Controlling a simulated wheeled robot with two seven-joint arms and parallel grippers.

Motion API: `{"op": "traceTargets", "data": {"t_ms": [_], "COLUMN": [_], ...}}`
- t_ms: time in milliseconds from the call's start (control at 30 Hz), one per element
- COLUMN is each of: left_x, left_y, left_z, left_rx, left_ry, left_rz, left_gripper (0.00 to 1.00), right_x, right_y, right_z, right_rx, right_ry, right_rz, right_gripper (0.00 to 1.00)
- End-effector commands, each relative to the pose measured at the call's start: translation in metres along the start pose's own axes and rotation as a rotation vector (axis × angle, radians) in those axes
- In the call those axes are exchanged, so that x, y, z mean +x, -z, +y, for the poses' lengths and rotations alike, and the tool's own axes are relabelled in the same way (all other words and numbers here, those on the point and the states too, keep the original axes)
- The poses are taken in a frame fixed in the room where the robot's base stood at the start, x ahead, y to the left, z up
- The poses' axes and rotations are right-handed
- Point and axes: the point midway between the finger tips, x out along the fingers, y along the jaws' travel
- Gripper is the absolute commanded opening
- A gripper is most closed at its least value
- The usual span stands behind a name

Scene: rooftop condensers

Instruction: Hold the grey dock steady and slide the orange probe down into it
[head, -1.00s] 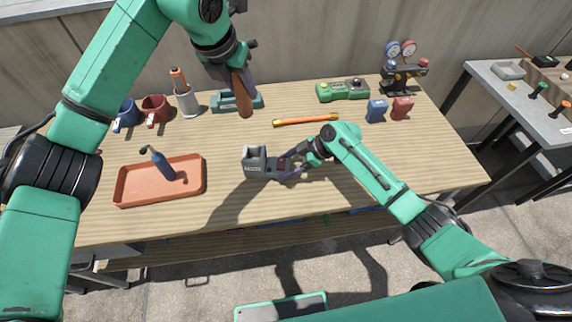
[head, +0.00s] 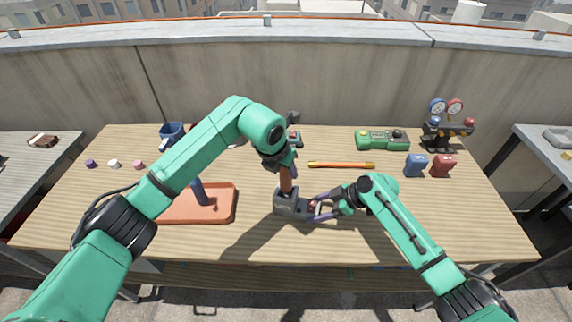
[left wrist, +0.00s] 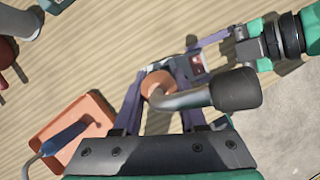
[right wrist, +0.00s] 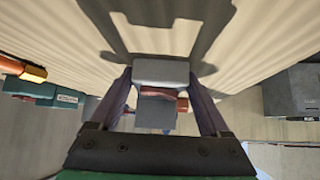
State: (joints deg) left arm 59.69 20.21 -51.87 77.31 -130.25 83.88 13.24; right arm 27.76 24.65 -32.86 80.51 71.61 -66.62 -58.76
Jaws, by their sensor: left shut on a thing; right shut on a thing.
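The grey dock (head: 288,205) stands near the middle of the wooden table. My right gripper (head: 318,208) is shut on its right side. In the right wrist view the dock's grey body (right wrist: 162,72) lies between the fingers. My left gripper (head: 287,162) is above the dock, shut on the orange probe (head: 286,181), which is roughly upright. The probe's lower end meets the dock's top in the head view; I cannot tell how deep it sits. In the left wrist view the probe's round orange top (left wrist: 155,84) shows between the fingers, with a bent grey tube ending in a dark cylinder.
An orange tray (head: 222,210) holding a blue tool lies left of the dock. A green device (head: 382,140), blue (head: 415,165) and red (head: 443,166) blocks and a gauge set (head: 447,125) stand back right. The table's front is clear.

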Motion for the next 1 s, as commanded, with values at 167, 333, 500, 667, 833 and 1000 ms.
{"op": "traceTargets", "data": {"t_ms": [167, 333, 500, 667, 833, 1000], "left_x": [0.001, 0.001, 0.004, 0.009, 0.012, 0.012], "left_y": [0.000, 0.000, 0.002, 0.004, 0.005, 0.005], "left_z": [0.000, 0.000, 0.000, 0.000, 0.000, 0.000], "left_rx": [0.000, 0.000, 0.000, 0.000, 0.000, 0.000], "left_ry": [0.000, 0.000, 0.000, 0.000, 0.000, 0.000], "left_rz": [-0.001, -0.001, -0.001, 0.000, 0.000, -0.001], "left_gripper": [0.00, 0.00, 0.00, 0.00, 0.00, 0.00], "right_x": [0.000, 0.000, 0.000, 0.000, 0.000, 0.000], "right_y": [0.001, 0.001, 0.001, 0.001, 0.001, 0.001], "right_z": [0.000, 0.000, 0.000, 0.000, 0.000, 0.000], "right_rx": [0.000, -0.001, -0.001, -0.001, -0.001, -0.001], "right_ry": [-0.001, -0.001, -0.001, -0.001, -0.001, -0.001], "right_rz": [0.001, 0.001, 0.001, 0.002, 0.002, 0.002], "right_gripper": [0.44, 0.44, 0.44, 0.44, 0.44, 0.44]}}
